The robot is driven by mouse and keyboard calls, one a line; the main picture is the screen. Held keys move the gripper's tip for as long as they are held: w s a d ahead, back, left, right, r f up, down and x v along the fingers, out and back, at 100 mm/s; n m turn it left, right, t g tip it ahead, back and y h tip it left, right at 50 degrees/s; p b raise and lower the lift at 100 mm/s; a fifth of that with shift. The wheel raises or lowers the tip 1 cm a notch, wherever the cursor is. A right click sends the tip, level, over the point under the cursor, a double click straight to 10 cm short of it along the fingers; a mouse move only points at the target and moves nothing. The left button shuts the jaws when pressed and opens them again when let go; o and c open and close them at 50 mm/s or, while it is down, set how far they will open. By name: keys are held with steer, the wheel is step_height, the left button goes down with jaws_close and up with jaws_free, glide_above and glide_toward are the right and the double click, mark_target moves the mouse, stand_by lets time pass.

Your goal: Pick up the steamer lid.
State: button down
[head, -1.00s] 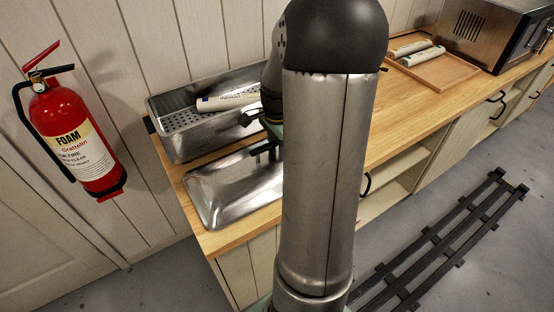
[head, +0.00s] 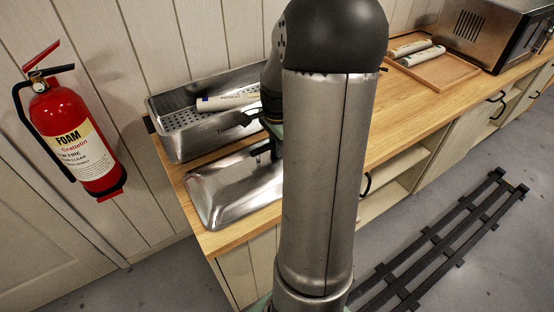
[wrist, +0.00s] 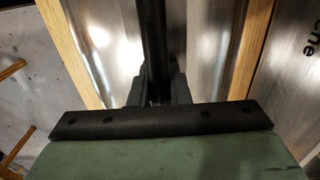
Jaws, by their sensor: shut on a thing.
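The steamer lid (head: 228,197) is a shiny rectangular steel piece with sloped edges. It lies on the wooden counter in front of the steamer, and my arm hides its right part. In the wrist view its metal (wrist: 112,45) shows on both sides of a dark bar handle (wrist: 151,40). My gripper (wrist: 160,92) is shut on that handle, with a black finger on each side of it. In the head view my gripper (head: 262,152) is low over the lid, partly behind my arm. I see no clear gap between lid and counter.
The steel steamer (head: 178,150) with a perforated bottom stands behind the lid, with a pale roll (head: 225,101) in it. A wooden tray (head: 440,72) with rolls and a steel oven (head: 490,32) are farther right. A red extinguisher (head: 75,135) hangs on the left wall.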

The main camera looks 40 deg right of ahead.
steer(key=shift+s+a+f, duration=0.15)
steer(key=shift+f, duration=0.1)
stand_by(0.4)
